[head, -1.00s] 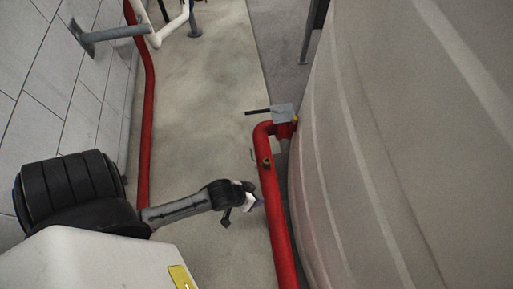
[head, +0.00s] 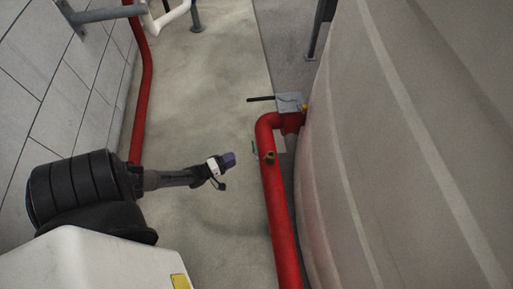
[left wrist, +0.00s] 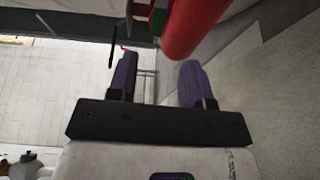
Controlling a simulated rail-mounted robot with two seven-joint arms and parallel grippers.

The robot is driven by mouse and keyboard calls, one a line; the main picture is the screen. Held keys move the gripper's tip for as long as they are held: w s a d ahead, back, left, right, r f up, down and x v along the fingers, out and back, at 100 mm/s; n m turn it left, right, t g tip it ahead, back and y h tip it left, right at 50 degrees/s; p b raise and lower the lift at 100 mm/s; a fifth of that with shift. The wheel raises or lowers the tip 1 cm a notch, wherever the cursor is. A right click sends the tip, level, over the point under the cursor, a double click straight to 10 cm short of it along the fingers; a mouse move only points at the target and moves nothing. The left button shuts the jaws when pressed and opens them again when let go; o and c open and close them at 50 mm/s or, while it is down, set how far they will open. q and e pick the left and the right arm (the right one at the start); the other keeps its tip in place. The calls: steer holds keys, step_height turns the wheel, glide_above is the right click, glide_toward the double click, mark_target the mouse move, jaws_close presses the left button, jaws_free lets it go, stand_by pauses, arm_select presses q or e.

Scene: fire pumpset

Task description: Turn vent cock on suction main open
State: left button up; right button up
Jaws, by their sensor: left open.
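The suction main is a red pipe (head: 277,215) running along the right side of the floor in the head view. A small brass fitting (head: 270,157), which looks like the vent cock, sits on its upper part. A thin greenish lever (head: 254,149) shows just left of it. My left gripper (head: 232,159) is left of the fitting, apart from it in the picture. In the left wrist view its purple fingers (left wrist: 158,78) are spread with nothing between them. The red pipe (left wrist: 192,25) and a green piece (left wrist: 159,16) show beyond the fingers. My right gripper is out of view.
A grey box with a black handle (head: 261,99) sits at the pipe's upper bend. A large pale tank (head: 400,150) stands close on the right. Another red pipe (head: 147,80) runs along the tiled wall. The floor (head: 205,90) between is clear.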

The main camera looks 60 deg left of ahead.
arm_select(q)
steer(key=w+b, duration=0.1)
steer(key=w, duration=0.3)
steer(key=w+b, duration=0.1)
steer(key=w, duration=0.3)
steer(key=w+b, duration=0.2)
steer(key=w, duration=0.1)
steer(key=shift+w+a+f, duration=0.1)
steer(key=shift+w+a, duration=0.3)
steer(key=shift+w, duration=0.9)
jaws_close()
